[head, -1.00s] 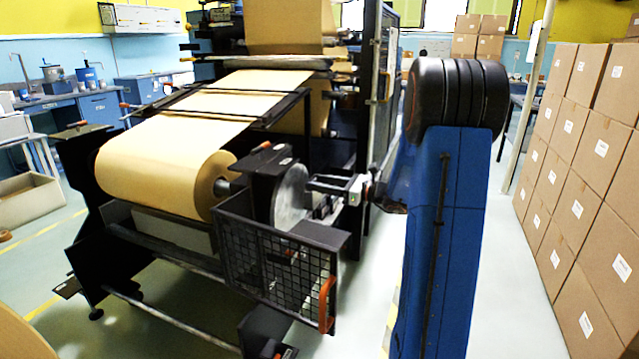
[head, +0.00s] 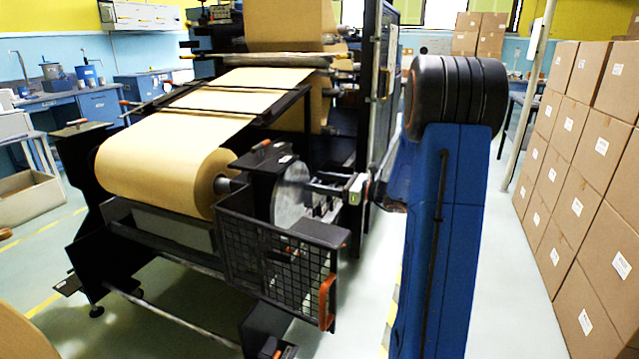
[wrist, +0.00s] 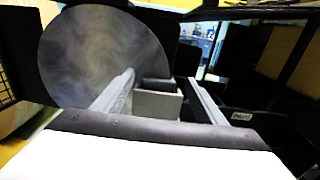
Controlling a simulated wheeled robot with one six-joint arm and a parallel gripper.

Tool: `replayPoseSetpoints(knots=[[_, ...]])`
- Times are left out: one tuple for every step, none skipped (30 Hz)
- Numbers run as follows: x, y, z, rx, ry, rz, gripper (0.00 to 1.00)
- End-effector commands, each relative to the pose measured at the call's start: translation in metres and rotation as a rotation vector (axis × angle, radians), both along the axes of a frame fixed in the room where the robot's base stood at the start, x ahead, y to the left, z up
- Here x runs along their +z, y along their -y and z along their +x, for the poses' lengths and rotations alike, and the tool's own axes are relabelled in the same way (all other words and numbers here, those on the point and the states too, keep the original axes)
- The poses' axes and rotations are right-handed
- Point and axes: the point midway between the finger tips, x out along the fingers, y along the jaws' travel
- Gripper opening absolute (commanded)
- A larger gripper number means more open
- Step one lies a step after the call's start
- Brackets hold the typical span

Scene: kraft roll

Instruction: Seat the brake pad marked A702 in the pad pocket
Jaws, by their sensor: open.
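In the wrist view, my gripper (wrist: 161,80) is open, with one finger on each side of a small grey box-shaped holder (wrist: 158,104) with a dark open top. It looks like the pad pocket; I cannot tell whether the fingers touch it. The large grey brake disc (wrist: 105,60) stands just beyond and to the left. In the head view, my gripper (head: 315,194) is beside the right face of the disc (head: 290,195). No pad marked A702 can be made out in either current view. Nothing is visibly held.
A dark surface with a label reading PADS (wrist: 241,117) lies right of my gripper. A black mesh guard (head: 275,262) with an orange handle stands in front of the disc. The kraft roll (head: 160,170) is left. Stacked cartons (head: 575,190) line the right side.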

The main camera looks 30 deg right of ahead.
Motion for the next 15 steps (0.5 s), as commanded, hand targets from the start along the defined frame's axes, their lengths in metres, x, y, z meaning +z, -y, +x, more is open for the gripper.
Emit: replayPoseSetpoints(knots=[[0.0, 0.002, -0.002, -0.001, 0.0, 0.0, 0.65], [0.0, 0.003, -0.003, -0.002, 0.0, 0.0, 0.65], [0.0, 0.005, -0.005, -0.003, 0.0, 0.0, 0.65], [0.0, 0.007, -0.008, -0.003, 0.0, 0.0, 0.65], [0.0, 0.01, -0.011, -0.003, -0.001, -0.001, 0.65], [0.0, 0.013, -0.015, -0.003, -0.001, -0.001, 0.65], [0.0, 0.016, -0.019, -0.003, 0.0, 0.0, 0.65], [0.0, 0.019, -0.023, -0.004, 0.0, 0.0, 0.65], [0.0, 0.023, -0.028, -0.004, 0.0, 0.0, 0.65], [0.0, 0.026, -0.032, -0.004, -0.001, -0.001, 0.65], [0.0, 0.03, -0.037, -0.004, 0.0, 0.0, 0.65], [0.0, 0.034, -0.042, -0.004, 0.001, 0.001, 0.65], [0.0, 0.037, -0.046, -0.004, 0.0, 0.0, 0.65], [0.0, 0.041, -0.05, -0.004, 0.001, -0.001, 0.65], [0.0, 0.045, -0.056, -0.004, 0.001, -0.001, 0.65]])
